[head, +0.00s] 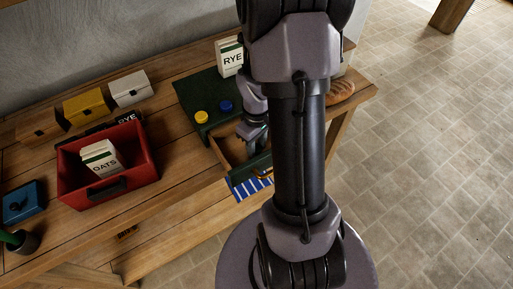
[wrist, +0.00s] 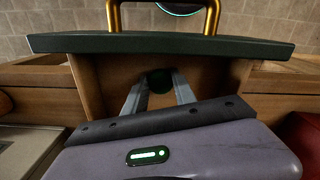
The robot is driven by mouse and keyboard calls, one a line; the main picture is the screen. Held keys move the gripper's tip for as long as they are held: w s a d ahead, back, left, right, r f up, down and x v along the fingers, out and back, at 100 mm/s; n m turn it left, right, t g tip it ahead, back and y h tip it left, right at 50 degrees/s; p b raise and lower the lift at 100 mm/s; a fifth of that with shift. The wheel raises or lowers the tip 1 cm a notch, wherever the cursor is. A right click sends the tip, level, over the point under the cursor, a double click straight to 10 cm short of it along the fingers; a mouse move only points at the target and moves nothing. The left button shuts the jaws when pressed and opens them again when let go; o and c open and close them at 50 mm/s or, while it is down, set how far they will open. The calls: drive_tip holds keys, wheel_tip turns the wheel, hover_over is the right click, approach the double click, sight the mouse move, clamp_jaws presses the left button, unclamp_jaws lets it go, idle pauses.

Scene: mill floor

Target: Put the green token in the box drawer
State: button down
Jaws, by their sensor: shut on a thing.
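The green box (head: 190,95) stands on the bench, and its drawer (head: 222,150) is pulled open toward the bench's front edge. In the wrist view the wooden drawer has a dark green front (wrist: 160,43) with a brass handle. My gripper (wrist: 158,88) points down into the drawer and is shut on the green token (wrist: 158,78), a dark green disc between the fingertips. I cannot tell whether the token touches the drawer floor. In the head view my gripper (head: 254,140) is over the drawer; my arm hides part of it and the token does not show.
A yellow token (head: 201,117) and a blue token (head: 226,106) lie on the box top. A rye carton (head: 230,57) stands behind. A red crate (head: 70,180) holding an oats carton (head: 101,158) is at the left. Bread (head: 341,91) lies at the right end.

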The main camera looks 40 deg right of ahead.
drive_tip(key=shift+r, duration=0.1)
drive_tip(key=c, duration=1)
unclamp_jaws()
